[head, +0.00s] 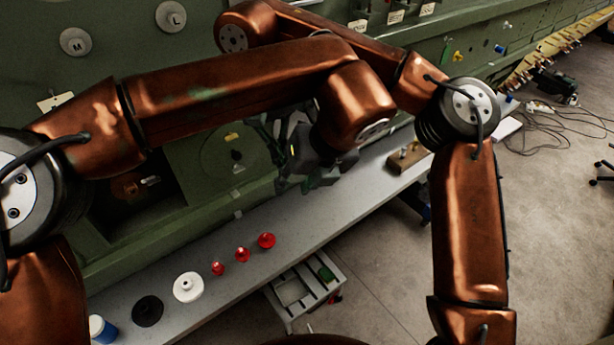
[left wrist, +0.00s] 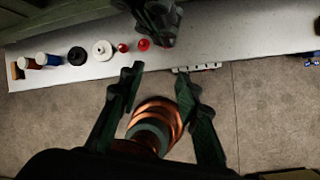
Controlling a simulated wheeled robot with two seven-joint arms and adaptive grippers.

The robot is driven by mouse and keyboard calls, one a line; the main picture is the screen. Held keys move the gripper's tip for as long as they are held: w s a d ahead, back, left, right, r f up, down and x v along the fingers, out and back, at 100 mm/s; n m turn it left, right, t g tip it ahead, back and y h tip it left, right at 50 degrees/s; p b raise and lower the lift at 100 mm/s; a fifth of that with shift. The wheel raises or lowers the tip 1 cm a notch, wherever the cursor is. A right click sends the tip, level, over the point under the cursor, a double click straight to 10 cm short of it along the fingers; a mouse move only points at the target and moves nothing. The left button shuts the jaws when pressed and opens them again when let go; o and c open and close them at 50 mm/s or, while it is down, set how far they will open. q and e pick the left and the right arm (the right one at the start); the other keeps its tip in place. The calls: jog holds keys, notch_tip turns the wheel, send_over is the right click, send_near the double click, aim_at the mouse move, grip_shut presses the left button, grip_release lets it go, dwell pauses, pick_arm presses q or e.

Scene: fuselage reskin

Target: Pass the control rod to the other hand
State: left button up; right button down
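My left gripper (head: 305,155) is a dark shape below the copper left wrist in the head view, in front of the green panel. In the left wrist view its two fingers (left wrist: 159,72) are spread apart, with no rod seen between the tips. Another dark gripper part (left wrist: 160,22), seemingly my right gripper, shows at the top of that view, beyond the left fingertips and apart from them. Its finger state is unclear. In the head view the right hand is largely hidden behind my left arm. I cannot make out the control rod in either view.
A long grey bench (head: 330,215) runs below the green fuselage panel (head: 215,165). On it are several red knobs (head: 242,254), a white disc part (head: 188,287), a black disc (head: 148,311) and a brown block (head: 405,158). A small cart (head: 305,292) stands beside it. My arms cross closely.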

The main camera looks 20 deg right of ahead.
pick_arm(q)
jog(key=shift+c, duration=0.2)
grip_shut()
jog(key=c, duration=0.7)
grip_release()
jog(key=shift+c, duration=0.2)
jog(key=o, duration=0.8)
jog(key=v, duration=1.2)
